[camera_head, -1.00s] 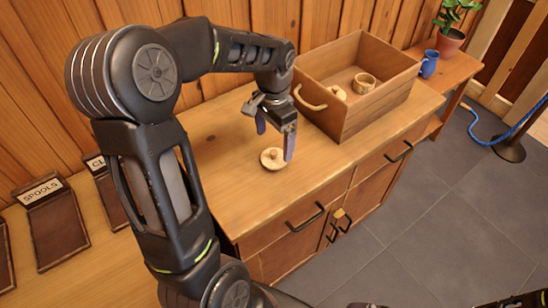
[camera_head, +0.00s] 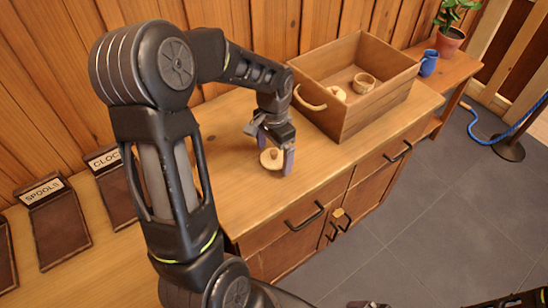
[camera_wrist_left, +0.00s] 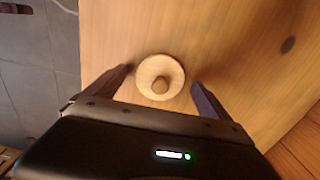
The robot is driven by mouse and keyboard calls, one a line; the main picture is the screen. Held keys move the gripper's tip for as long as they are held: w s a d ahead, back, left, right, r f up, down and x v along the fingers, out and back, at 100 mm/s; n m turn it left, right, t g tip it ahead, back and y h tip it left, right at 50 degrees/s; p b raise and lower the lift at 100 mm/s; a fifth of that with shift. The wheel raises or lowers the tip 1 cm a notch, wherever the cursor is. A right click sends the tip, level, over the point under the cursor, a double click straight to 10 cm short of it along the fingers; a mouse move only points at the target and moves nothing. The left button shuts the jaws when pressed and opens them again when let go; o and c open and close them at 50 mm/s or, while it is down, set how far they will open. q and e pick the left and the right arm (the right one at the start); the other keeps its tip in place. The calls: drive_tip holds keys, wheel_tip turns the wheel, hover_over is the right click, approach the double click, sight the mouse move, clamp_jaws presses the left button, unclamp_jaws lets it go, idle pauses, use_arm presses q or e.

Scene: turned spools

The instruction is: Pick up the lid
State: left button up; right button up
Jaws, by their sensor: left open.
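The lid (camera_head: 272,159) is a round pale wooden disc with a small knob, lying on the wooden cabinet top. It also shows in the left wrist view (camera_wrist_left: 160,78), knob toward the camera. My left gripper (camera_head: 275,160) is open, its fingers pointing down around the lid in the head view. In the left wrist view the two fingertips (camera_wrist_left: 160,78) lie to either side of the lid, with a gap on each side. I cannot tell how far above the cabinet top the fingertips are. My right gripper cannot be made out.
A wooden crate (camera_head: 352,117) with a rope handle stands behind and right of the lid, holding a small ring-shaped wooden piece (camera_head: 364,83) and another pale piece (camera_head: 339,93). A blue mug (camera_head: 429,62) and a potted plant (camera_head: 449,38) stand farther right. Cabinet top in front is clear.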

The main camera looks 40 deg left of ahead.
use_arm(q)
drive_tip(key=shift+c, duration=0.2)
drive_tip(key=c, duration=1.4)
